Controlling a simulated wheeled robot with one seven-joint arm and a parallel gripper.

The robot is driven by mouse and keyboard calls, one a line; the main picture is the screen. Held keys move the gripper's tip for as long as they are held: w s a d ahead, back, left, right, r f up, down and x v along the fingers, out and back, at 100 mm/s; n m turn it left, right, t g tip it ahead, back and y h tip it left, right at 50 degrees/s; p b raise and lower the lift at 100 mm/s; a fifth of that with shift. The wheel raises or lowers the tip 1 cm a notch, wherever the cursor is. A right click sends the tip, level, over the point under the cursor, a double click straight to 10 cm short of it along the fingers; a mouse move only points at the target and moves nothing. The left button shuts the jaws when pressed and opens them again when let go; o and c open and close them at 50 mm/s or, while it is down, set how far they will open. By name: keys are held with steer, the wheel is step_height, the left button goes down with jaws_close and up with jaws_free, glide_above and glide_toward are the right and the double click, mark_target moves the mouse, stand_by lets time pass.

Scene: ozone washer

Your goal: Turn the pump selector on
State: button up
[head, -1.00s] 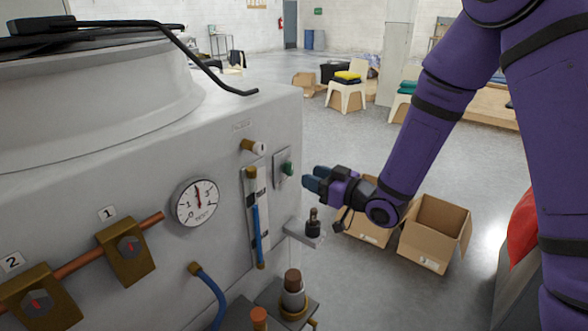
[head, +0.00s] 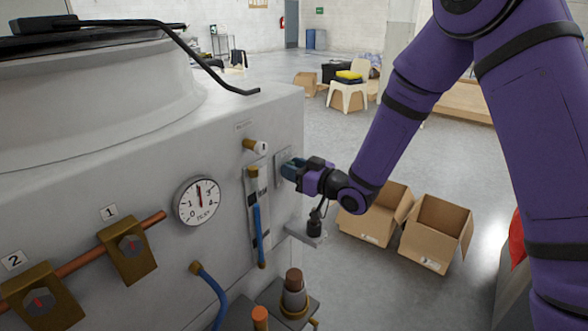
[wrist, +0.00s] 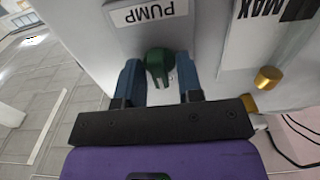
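My gripper (wrist: 160,80) is open, with one blue finger on each side of the knob. A gap shows between the knob and the right finger; the left finger is very close to it, and contact cannot be told. In the head view my gripper (head: 288,168) hides the knob.
Left of the selector are a flow tube (head: 257,215), a brass fitting with a white end (head: 256,146) and a round gauge (head: 198,201). A small bracket with a black fitting (head: 314,228) juts out below my gripper. Open cardboard boxes (head: 436,232) stand on the floor to the right.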

steer(key=shift+m, duration=0.3)
steer(key=m, duration=1.7)
steer(key=shift+w+d+f, duration=0.1)
steer(key=shift+d+f, duration=0.05)
steer(key=shift+f, duration=0.05)
steer(key=shift+m, duration=0.3)
stand_by(0.3)
steer(key=o, duration=0.6)
steer(key=v, duration=1)
steer(key=shift+s+d, duration=0.25)
steer(key=shift+d, duration=0.1)
